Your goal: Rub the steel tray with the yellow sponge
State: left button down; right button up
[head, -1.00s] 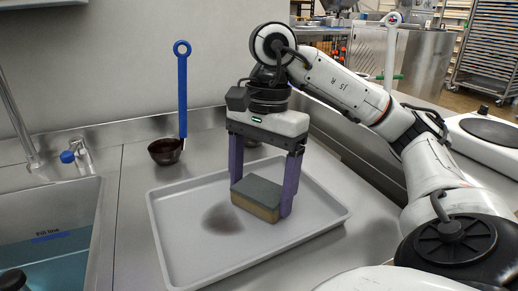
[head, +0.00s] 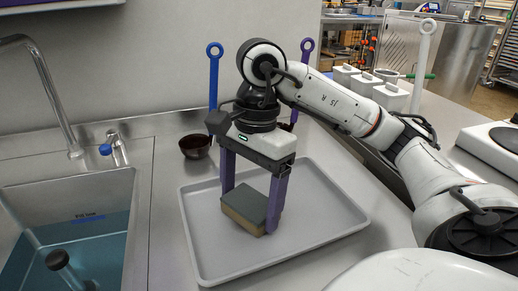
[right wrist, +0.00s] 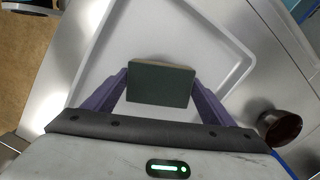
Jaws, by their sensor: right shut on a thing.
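The yellow sponge (head: 245,207) has a dark grey-green top layer. My right gripper (head: 250,212) is shut on it, one purple finger on each side. The steel tray (head: 320,215), light grey with a low rim, lies flat on the counter under the sponge. The sponge is low over the tray's left middle part and seems to rest on its floor; the contact is hidden. In the right wrist view the sponge (right wrist: 160,85) sits level between the fingers, with bare tray (right wrist: 165,35) beyond. No dark smear shows on the visible tray floor. My left gripper is not in view.
A dark brown bowl (head: 195,146) with a blue-handled tool (head: 214,75) stands behind the tray. A purple handle (head: 305,50) rises behind my arm. A water-filled sink (head: 75,235) is at left. White containers (head: 365,83) stand at back right.

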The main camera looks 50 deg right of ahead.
aim_at(208, 229)
jog(key=shift+w+a+r+p, duration=0.15)
jog(key=shift+w+a+p, duration=0.2)
jog(key=shift+a+p, duration=0.25)
jog(key=shift+w+a, duration=0.25)
jog(key=shift+a, duration=0.25)
jog(key=shift+w+a, duration=0.2)
jog(key=shift+a, duration=0.25)
jog(key=shift+w+a+p, duration=0.3)
jog(key=shift+w+a, duration=0.15)
jog(key=shift+a, duration=0.45)
jog(key=shift+w+a+p, duration=0.25)
jog(key=shift+w+a, duration=0.2)
jog(key=shift+a, duration=0.4)
notch_tip(208, 229, up, 6)
jog(key=p, duration=0.4)
